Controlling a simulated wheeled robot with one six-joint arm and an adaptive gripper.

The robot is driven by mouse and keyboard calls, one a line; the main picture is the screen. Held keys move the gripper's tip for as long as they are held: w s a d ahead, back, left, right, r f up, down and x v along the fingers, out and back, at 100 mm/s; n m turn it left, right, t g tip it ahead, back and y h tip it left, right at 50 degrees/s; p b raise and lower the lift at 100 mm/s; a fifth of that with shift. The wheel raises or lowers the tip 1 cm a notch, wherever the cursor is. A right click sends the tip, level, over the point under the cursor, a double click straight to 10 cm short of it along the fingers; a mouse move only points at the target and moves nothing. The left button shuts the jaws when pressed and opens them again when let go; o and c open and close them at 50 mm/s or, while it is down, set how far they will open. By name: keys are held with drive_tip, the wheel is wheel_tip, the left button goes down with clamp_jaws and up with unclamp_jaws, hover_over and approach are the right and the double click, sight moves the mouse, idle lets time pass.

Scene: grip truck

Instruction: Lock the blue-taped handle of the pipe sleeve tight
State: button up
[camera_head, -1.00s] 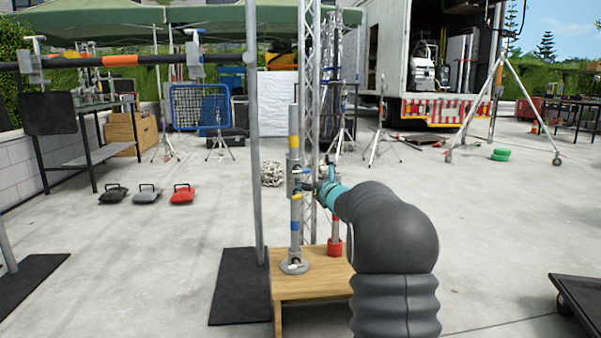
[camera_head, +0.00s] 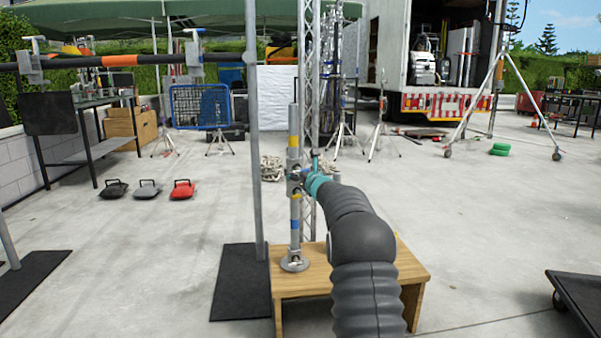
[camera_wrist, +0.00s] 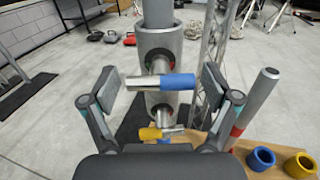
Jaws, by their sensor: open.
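The grey pipe sleeve stands upright on the wooden bench; in the wrist view the sleeve (camera_wrist: 155,45) is large and close. Its blue-taped handle (camera_wrist: 177,83) is a short bar with a bare metal left end, lying roughly level across the sleeve's front. A yellow-taped handle (camera_wrist: 150,133) shows lower down. My gripper (camera_wrist: 160,95) is open, with one finger on each side of the blue-taped handle and a gap on both sides. In the head view the pipe stand (camera_head: 295,220) is visible, and my gripper (camera_head: 308,182) is beside its middle, largely hidden by my arm.
The wooden bench (camera_head: 345,285) carries the stand. A grey pipe with a red band (camera_wrist: 258,95) stands to the right, near a blue ring (camera_wrist: 261,158) and a yellow ring (camera_wrist: 300,165). A metal truss (camera_head: 309,60) rises behind. A vertical post (camera_head: 253,130) stands left.

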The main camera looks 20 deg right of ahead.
drive_tip(key=shift+c, duration=0.2)
drive_tip(key=c, duration=1.1)
